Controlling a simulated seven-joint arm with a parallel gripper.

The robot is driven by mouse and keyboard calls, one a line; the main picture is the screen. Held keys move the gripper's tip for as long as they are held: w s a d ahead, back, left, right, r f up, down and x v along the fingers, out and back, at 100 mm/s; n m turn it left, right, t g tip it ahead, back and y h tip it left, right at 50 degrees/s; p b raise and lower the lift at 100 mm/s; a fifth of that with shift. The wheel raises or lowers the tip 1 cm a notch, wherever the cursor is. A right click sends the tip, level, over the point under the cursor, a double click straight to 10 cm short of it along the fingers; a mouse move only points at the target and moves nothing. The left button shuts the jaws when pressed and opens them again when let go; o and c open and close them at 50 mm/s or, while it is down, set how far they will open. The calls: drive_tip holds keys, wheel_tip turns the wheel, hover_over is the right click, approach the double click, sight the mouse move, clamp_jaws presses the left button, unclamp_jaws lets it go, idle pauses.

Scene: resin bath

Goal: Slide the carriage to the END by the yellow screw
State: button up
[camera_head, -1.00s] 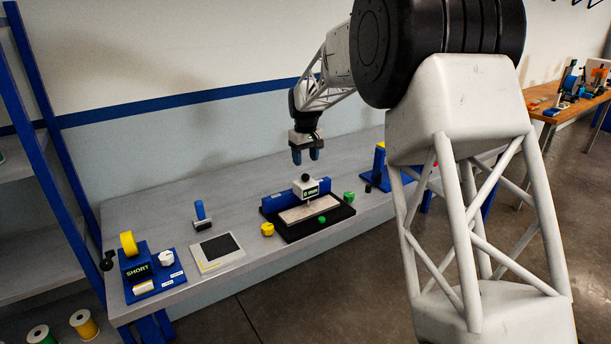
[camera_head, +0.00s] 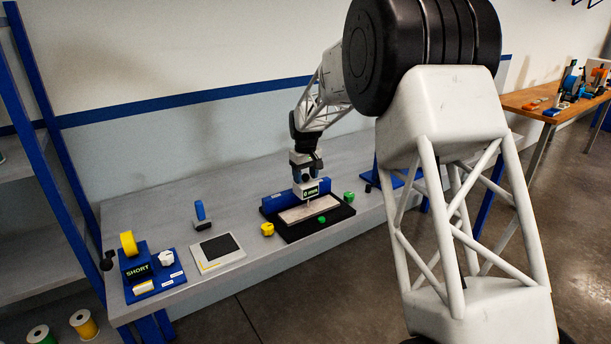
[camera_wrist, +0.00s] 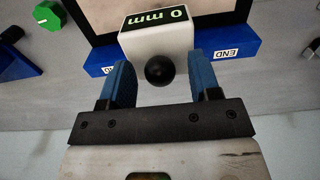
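The carriage (camera_head: 311,191) is a white block with a green-lit display, on the blue rail (camera_head: 285,199) behind a black tray. In the wrist view the carriage (camera_wrist: 157,42) shows "0 mm" upside down, and its black ball knob (camera_wrist: 159,70) points at the camera. My gripper (camera_head: 306,172) is directly over the carriage. In the wrist view my gripper (camera_wrist: 160,62) is open, its blue fingers either side of the knob with gaps. The END label (camera_wrist: 227,51) is on the rail, right of the carriage there. The yellow screw (camera_head: 267,229) sits left of the tray in the head view.
The black tray (camera_head: 300,234) holds a pale plate and a green knob. Another green knob (camera_head: 349,197) stands to its right. A flat grey panel (camera_head: 217,266), a blue-handled tool (camera_head: 201,213) and a blue SHORT station (camera_head: 138,270) lie left on the bench.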

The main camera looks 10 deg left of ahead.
clamp_jaws()
drive_tip(key=s+a, duration=0.6)
drive_tip(key=shift+s+a, duration=0.35)
drive_tip(key=shift+c, duration=1)
unclamp_jaws()
drive_tip(key=shift+s+a, duration=0.1)
drive_tip(key=shift+o, duration=1.2)
wheel_tip(320, 180, up, 8)
